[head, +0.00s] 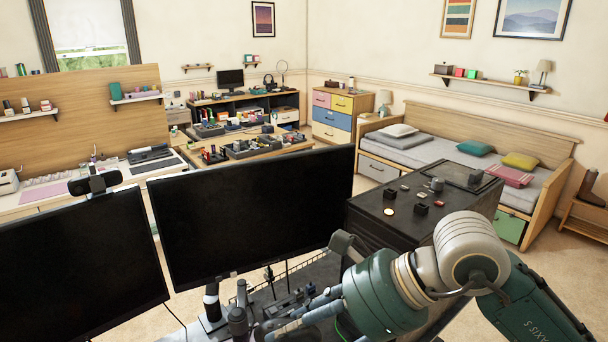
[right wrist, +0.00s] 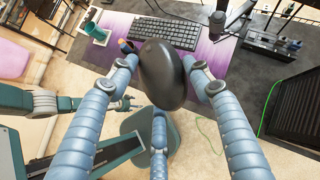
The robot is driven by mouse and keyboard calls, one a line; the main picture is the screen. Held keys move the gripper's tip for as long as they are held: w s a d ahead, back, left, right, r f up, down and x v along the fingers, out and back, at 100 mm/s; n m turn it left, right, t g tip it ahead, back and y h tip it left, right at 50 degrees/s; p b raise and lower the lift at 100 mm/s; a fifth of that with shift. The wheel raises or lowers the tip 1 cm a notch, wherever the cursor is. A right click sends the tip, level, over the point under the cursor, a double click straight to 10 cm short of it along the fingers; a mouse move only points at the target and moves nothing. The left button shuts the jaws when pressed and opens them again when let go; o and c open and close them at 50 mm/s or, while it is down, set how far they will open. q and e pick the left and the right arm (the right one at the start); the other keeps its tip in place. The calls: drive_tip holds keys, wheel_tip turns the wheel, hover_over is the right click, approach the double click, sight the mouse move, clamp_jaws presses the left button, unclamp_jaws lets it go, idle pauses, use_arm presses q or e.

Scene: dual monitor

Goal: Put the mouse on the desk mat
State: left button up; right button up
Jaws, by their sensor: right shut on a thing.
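The mouse (right wrist: 162,75) is a dark, smooth oval in the right wrist view. My right gripper (right wrist: 161,88) is shut on it, its blue fingers around the sides and the near end. The desk mat (right wrist: 213,52) is purple and lies on the desk beyond the mouse, partly covered by a keyboard; from this angle I cannot tell the height of the mouse above it.
The black keyboard (right wrist: 165,32) sits on the mat. A teal-and-white item (right wrist: 97,31) stands at the mat's left end. A dark tray (right wrist: 283,46) lies to the right. Two large monitors (head: 250,210) and a webcam (head: 95,181) stand before me in the head view.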

drive_tip(key=w+d+m+t, duration=0.1)
drive_tip(key=d+m, duration=0.1)
drive_tip(key=d, duration=0.1)
drive_tip(key=w+d+m+t+h, duration=0.1)
drive_tip(key=w+d+m+t, duration=0.1)
drive_tip(key=d, duration=0.1)
drive_tip(key=w+d+m+t+h, duration=0.1)
drive_tip(key=d+m, duration=0.1)
drive_tip(key=d, duration=0.1)
drive_tip(key=shift+w+r+m+t, duration=0.15)
drive_tip(key=shift+w+m+t, duration=0.15)
drive_tip(key=shift+w+t, duration=0.1)
drive_tip(key=w+d+r+m+h, duration=0.1)
drive_tip(key=d+m+h, duration=0.1)
drive_tip(key=d+m, duration=0.1)
drive_tip(key=w+d+r+m+t+h, duration=0.1)
drive_tip(key=d+r+m+h, duration=0.1)
drive_tip(key=d, duration=0.2)
drive_tip(key=w+d+r+m+t+h, duration=0.1)
drive_tip(key=d+m+h, duration=0.1)
drive_tip(key=d+m, duration=0.1)
drive_tip(key=shift+w+d+r+m+h, duration=0.3)
drive_tip(key=shift+w+d, duration=0.05)
drive_tip(key=shift+w, duration=0.05)
drive_tip(key=c, duration=0.4)
drive_tip(key=shift+d, duration=0.25)
use_arm(q)
drive_tip(key=shift+d, duration=0.1)
use_arm(e)
drive_tip(key=shift+a, duration=0.1)
